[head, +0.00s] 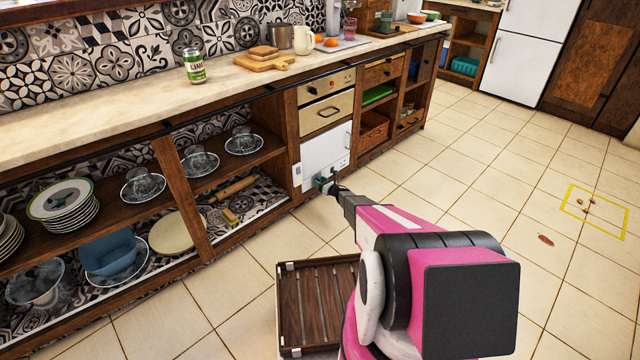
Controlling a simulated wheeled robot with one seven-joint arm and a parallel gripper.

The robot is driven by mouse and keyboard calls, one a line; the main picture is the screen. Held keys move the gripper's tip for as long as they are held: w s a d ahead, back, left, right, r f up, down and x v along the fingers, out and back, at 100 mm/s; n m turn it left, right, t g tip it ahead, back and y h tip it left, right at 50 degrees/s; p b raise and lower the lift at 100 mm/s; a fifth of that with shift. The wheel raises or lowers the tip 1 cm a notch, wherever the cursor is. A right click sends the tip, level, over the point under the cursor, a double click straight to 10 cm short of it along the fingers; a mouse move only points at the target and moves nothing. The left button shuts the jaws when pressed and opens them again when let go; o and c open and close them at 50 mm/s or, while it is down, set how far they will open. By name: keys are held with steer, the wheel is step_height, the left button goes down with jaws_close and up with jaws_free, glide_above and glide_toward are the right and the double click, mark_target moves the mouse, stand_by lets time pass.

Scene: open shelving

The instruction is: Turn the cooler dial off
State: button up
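A small white-fronted unit (325,150), which looks like the cooler, sits low in the counter under a beige drawer. Small dark details show near the lower right of its front; I cannot make out which of them is the dial or how it is turned. My gripper (326,184) is at the lower front edge of this unit, at the end of my pink and black arm. It is small and dark in the view. I cannot tell whether its fingers are open or touch anything. The arm comes from the lower right.
A panel with dark knobs (326,86) is above the beige drawer (326,112). Open shelves at left hold plates (62,205), glass bowls and a rolling pin (233,188). A green-labelled can (195,68) stands on the counter (225,85). The tiled floor (470,180) at right is mostly clear.

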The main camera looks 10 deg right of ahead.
steer(key=v, duration=1)
steer(key=shift+s+d, duration=0.25)
steer(key=shift+s, duration=0.05)
